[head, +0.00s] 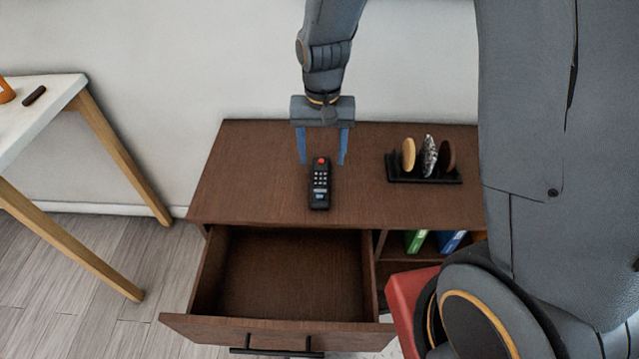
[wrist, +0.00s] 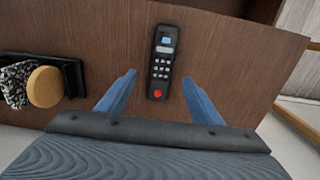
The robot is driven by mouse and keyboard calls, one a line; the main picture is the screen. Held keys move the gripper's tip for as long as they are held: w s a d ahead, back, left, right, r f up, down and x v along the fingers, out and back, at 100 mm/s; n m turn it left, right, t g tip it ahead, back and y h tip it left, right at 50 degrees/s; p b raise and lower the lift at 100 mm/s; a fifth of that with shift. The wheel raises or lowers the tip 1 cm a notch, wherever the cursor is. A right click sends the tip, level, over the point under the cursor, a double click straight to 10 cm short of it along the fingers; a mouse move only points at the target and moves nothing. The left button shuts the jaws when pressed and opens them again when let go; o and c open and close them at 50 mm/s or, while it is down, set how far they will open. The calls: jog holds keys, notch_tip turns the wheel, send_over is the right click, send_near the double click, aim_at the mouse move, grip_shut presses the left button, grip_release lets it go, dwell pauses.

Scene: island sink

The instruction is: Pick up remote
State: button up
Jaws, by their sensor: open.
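The remote (head: 319,184) is black with pale keys and a red button, lying on the brown cabinet top (head: 260,160). In the wrist view the remote (wrist: 162,62) lies ahead of my gripper, in line with the gap between the fingers. My gripper (head: 322,161) has two blue fingers spread wide apart, with nothing between them that I can tell is held. It also shows in the wrist view (wrist: 157,80), open, with one finger on each side of the remote's red-button end. The fingers look apart from the remote; their exact height above the top is unclear.
A black rack (head: 425,179) with several oval pieces stands right of the remote. The cabinet drawer (head: 290,272) is open and empty below. Binders (head: 417,240) stand in the shelf. A white table (head: 40,112) is at left.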

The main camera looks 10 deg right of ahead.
aim_at(320, 179)
jog(key=shift+w+a+f, duration=0.1)
jog(key=shift+f, duration=1.9)
jog(key=shift+w+a+f, duration=0.1)
jog(key=shift+f, duration=1.85)
jog(key=c, duration=1.2)
